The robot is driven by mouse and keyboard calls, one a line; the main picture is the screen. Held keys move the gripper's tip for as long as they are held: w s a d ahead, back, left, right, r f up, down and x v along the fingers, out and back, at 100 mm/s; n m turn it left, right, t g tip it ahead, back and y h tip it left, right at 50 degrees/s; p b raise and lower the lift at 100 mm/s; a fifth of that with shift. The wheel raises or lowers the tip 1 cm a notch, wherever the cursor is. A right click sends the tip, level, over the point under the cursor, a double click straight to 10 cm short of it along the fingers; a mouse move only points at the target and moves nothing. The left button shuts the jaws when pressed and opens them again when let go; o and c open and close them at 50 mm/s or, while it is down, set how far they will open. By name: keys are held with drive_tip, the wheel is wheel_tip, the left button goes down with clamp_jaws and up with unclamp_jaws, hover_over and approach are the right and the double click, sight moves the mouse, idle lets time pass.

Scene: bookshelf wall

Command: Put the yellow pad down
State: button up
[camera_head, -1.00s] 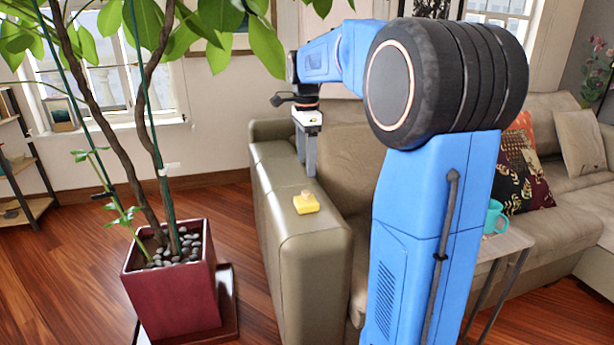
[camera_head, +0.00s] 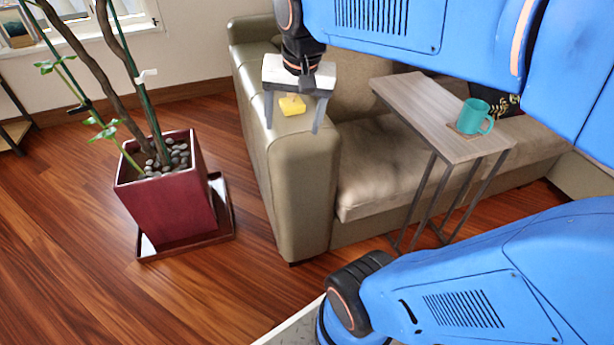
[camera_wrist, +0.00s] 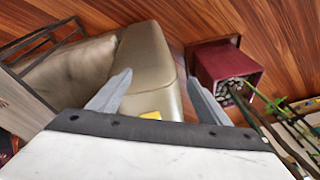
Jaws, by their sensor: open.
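The yellow pad (camera_head: 292,105) lies on the top of the sofa's left armrest (camera_head: 303,150). A small knob shows on top of it. My gripper (camera_head: 292,128) is open, with its two grey fingers apart, and in the head view the pad appears between them. In the wrist view the pad (camera_wrist: 150,115) shows only as a yellow strip between the open fingers (camera_wrist: 160,95), mostly hidden behind my gripper's body. I cannot tell whether the fingers touch the armrest.
A red planter (camera_head: 167,195) with a tall plant stands on a dark tray left of the sofa. The wooden floor (camera_head: 90,270) at the front left is clear.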

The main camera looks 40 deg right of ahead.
drive_tip(key=s+a+f+n+t, duration=0.1)
drive_tip(key=s+a+f+n, duration=0.2)
drive_tip(key=s+f+n, duration=0.4)
drive_tip(key=s+f, duration=0.1)
drive_tip(key=s, duration=0.2)
drive_tip(key=shift+t, duration=0.4)
drive_tip(key=shift+a, duration=0.1)
